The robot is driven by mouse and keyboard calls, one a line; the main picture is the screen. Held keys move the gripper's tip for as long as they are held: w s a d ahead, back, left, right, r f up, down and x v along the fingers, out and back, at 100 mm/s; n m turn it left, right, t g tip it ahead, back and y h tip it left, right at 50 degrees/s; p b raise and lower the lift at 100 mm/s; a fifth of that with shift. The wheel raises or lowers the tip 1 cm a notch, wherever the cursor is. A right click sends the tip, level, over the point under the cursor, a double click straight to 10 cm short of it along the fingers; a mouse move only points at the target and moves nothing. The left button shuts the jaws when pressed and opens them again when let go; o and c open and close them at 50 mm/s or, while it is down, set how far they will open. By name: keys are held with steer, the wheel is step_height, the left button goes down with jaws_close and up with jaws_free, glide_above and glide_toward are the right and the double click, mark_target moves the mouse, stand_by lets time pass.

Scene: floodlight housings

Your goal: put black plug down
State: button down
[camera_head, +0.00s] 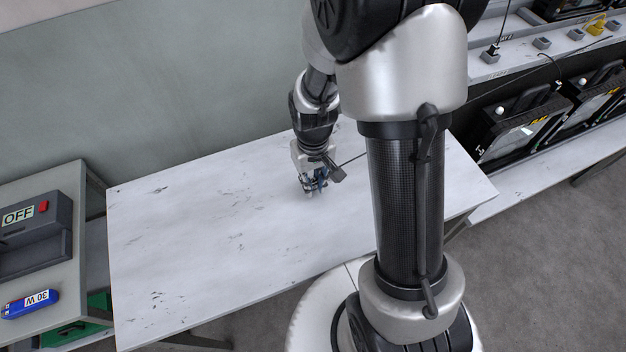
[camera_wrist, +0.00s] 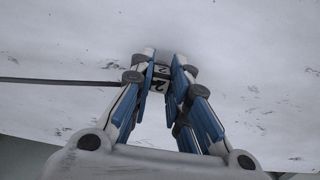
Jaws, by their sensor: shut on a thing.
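My gripper (camera_head: 314,190) is low over the white worn table (camera_head: 210,215), near its back edge. In the wrist view my gripper (camera_wrist: 163,80) points down at the white surface with its blue-padded fingers closed in. Between the fingertips is the black plug (camera_wrist: 161,72), a small dark block with white number labels. The fingers hide most of it. A dark cable runs off to the left in the wrist view. I cannot tell whether the plug touches the table.
The table is otherwise bare. At the left, a side table holds a grey box (camera_head: 35,232) marked OFF and a blue 30 W item (camera_head: 30,303). At the right, a shelf carries several sockets, a yellow plug (camera_head: 596,25) and black floodlight housings (camera_head: 520,125).

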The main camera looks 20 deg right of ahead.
steer(key=c, duration=2)
jaws_free()
steer(key=shift+f, duration=0.2)
steer(key=o, duration=0.5)
steer(key=shift+r, duration=0.1)
steer(key=shift+c, duration=0.2)
